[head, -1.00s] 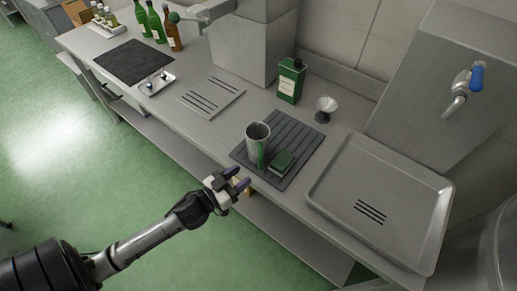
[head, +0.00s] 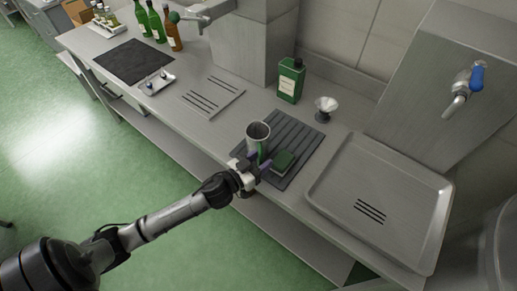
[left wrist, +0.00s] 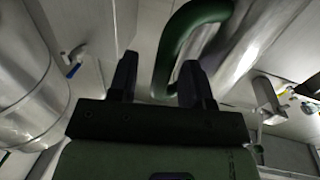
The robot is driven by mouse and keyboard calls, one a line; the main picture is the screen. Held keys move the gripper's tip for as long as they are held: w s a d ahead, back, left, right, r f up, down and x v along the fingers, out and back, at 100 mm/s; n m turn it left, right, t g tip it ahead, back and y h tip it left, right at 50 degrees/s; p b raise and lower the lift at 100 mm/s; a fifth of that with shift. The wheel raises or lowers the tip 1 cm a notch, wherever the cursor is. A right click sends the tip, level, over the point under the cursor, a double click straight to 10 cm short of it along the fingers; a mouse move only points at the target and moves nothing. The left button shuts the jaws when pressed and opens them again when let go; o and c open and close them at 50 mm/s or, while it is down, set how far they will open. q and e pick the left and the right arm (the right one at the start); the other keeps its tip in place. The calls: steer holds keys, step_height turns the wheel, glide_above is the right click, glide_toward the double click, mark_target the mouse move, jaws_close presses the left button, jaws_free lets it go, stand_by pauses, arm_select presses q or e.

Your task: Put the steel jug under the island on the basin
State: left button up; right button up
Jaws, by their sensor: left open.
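The steel jug (head: 258,131) stands upright on a dark ribbed mat (head: 302,135) on the counter, its green handle facing me. My left gripper (head: 262,164) is at the counter's front edge, right in front of the jug. In the left wrist view the open fingers (left wrist: 158,82) have the jug's green handle (left wrist: 166,62) between them, with the steel body (left wrist: 240,50) behind it. Whether a finger touches the handle I cannot tell. The shallow steel basin (head: 390,180) with dark slots lies to the right, empty. My right gripper is out of view.
A green sponge-like block (head: 284,161) lies on the mat close to the gripper. A green canister (head: 290,80) and a small metal cup (head: 326,108) stand behind. A blue-handled tap (head: 458,100) juts out above the basin's far side.

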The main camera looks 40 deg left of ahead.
arm_select(q)
steer(key=shift+c, duration=0.3)
jaws_close()
stand_by(0.3)
steer(key=shift+r, duration=0.1)
